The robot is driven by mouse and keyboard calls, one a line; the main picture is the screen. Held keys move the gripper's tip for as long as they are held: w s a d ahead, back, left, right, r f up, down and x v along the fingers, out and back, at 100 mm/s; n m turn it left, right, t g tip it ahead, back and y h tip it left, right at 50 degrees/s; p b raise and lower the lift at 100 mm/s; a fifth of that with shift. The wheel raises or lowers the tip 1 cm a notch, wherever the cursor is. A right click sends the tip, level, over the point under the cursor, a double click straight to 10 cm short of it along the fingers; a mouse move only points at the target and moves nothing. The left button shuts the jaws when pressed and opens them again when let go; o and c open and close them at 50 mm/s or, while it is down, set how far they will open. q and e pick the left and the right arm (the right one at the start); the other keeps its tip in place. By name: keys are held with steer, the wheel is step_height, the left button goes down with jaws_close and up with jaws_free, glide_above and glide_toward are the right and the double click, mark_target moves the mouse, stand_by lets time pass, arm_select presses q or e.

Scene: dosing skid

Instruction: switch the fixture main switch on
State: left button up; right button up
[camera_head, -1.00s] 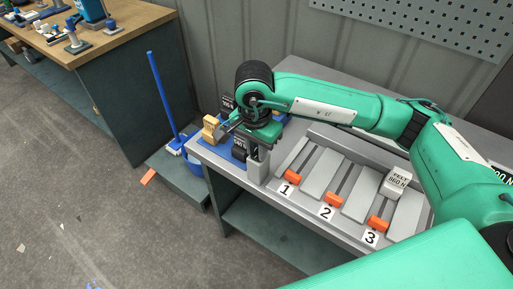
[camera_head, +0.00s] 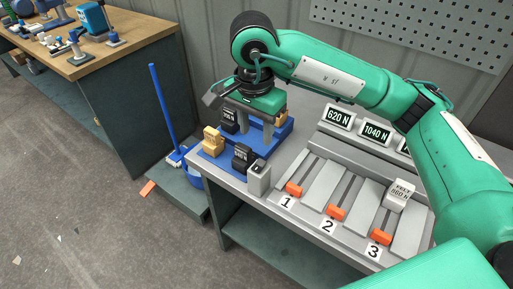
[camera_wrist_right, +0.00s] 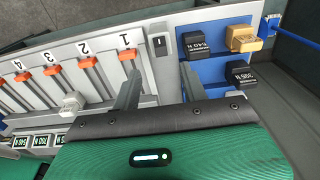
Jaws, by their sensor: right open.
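The main switch looks to be the small grey box with a dark rocker (camera_head: 258,175) at the bench's front left corner, beside lane 1. It also shows in the right wrist view (camera_wrist_right: 158,43), ahead of and between the fingers. The rocker is too small to tell its position. My right gripper (camera_head: 256,126) points down above the blue tray, higher than the switch box and behind it. Its two fingers (camera_wrist_right: 158,88) are apart with nothing between them, and they do not touch the switch. My left gripper is out of view.
A blue tray (camera_head: 208,153) holds black and tan weights left of the switch. Orange sliders (camera_head: 294,189) stand in numbered lanes. A light block (camera_head: 399,195) sits near lane 3. Lit displays (camera_head: 339,117) read 620 N and 1040 N. A blue broom (camera_head: 161,105) stands left.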

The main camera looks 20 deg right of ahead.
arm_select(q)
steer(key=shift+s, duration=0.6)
arm_select(e)
step_height(320, 180, up, 3)
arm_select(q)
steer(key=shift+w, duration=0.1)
